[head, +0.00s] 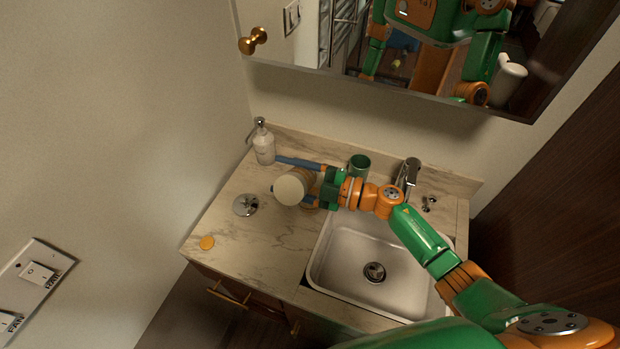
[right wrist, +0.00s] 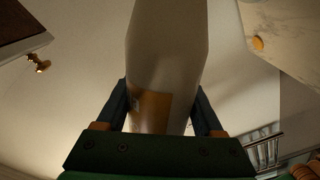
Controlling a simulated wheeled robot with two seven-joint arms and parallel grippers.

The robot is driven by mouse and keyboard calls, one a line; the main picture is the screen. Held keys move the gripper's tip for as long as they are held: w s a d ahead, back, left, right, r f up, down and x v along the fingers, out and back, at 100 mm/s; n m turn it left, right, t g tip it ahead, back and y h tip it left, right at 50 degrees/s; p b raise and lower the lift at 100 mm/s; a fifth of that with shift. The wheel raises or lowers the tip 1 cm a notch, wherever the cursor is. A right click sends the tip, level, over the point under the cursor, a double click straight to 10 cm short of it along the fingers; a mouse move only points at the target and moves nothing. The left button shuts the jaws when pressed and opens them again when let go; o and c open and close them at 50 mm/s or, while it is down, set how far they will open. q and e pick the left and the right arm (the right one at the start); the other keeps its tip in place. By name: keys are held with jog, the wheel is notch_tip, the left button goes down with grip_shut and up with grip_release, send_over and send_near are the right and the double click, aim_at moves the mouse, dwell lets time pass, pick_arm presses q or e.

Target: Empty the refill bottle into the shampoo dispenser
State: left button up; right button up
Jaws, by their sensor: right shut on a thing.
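My right gripper (head: 318,186) is shut on the refill bottle (head: 292,188), a pale cylinder with an orange-brown label, held above the counter left of the sink. The bottle is tipped, with one round end facing the head camera; its mouth is hidden. In the right wrist view the bottle (right wrist: 166,60) stands between the dark fingers (right wrist: 160,115). A white pump bottle (head: 264,147) stands in the back left corner. A round chrome piece (head: 245,205) lies on the counter left of the held bottle. I cannot tell which of these belongs to the shampoo dispenser. My left gripper is out of view.
An orange disc like a cap (head: 207,242) lies near the counter's front left edge. A green cup (head: 360,164) and the tap (head: 408,172) stand behind the sink (head: 345,270). A mirror (head: 420,60) hangs above.

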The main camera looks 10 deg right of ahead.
dwell(0.8)
notch_tip(320, 180, down, 7)
jog(key=s+a+n+b, duration=0.1)
jog(key=n+b, duration=2.2)
jog(key=n, duration=0.2)
jog(key=shift+s+r, duration=0.2)
jog(key=shift+s, duration=0.05)
